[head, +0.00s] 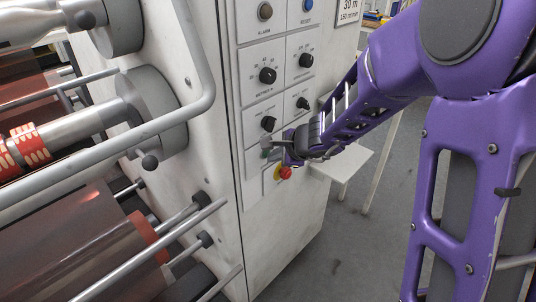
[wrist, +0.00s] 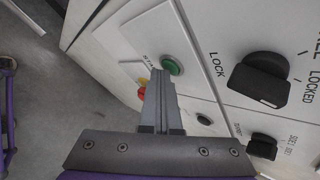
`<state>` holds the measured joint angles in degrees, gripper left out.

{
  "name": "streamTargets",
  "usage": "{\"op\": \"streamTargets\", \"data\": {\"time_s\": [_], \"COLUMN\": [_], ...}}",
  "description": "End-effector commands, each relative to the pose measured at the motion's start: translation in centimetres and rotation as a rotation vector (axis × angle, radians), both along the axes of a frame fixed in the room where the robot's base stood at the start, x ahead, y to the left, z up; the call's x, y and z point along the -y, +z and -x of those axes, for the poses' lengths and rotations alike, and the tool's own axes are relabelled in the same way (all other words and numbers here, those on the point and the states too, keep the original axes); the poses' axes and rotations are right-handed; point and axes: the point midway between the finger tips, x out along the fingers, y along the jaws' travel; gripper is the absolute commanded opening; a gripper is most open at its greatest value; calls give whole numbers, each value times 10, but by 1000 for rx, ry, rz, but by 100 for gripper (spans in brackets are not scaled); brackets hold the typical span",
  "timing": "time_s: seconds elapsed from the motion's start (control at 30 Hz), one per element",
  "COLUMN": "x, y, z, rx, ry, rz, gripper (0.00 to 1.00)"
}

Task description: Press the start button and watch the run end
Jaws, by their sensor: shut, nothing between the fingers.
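The green button (wrist: 172,66) sits on a pale panel plate in the wrist view; its printed label is too small to read surely. My gripper (wrist: 160,88) has its fingers together, with nothing between them. Its tips are just short of the green button in the picture, and I cannot tell whether they touch it. In the head view my gripper (head: 272,148) is at the lower part of the control panel (head: 254,190), and it mostly hides the button there. No lit lamp shows clearly.
A red mushroom button (head: 285,172) lies just below my gripper, and also shows beside the fingers in the wrist view (wrist: 142,94). Black knobs (head: 267,75) sit above. Rollers and rails (head: 150,110) fill the left. A white table (head: 345,163) stands behind.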

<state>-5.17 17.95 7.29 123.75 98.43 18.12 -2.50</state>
Motion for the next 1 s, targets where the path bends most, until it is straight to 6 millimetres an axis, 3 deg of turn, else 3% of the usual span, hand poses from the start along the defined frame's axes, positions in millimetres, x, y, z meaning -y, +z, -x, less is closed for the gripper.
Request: {"op": "streamTargets", "data": {"time_s": [0.83, 1.0], "x": [13, 24], "y": [1, -1], "z": [11, 18], "rx": [1, 1], "ry": [0, 0], "rz": [-1, 0], "gripper": [0, 0]}}
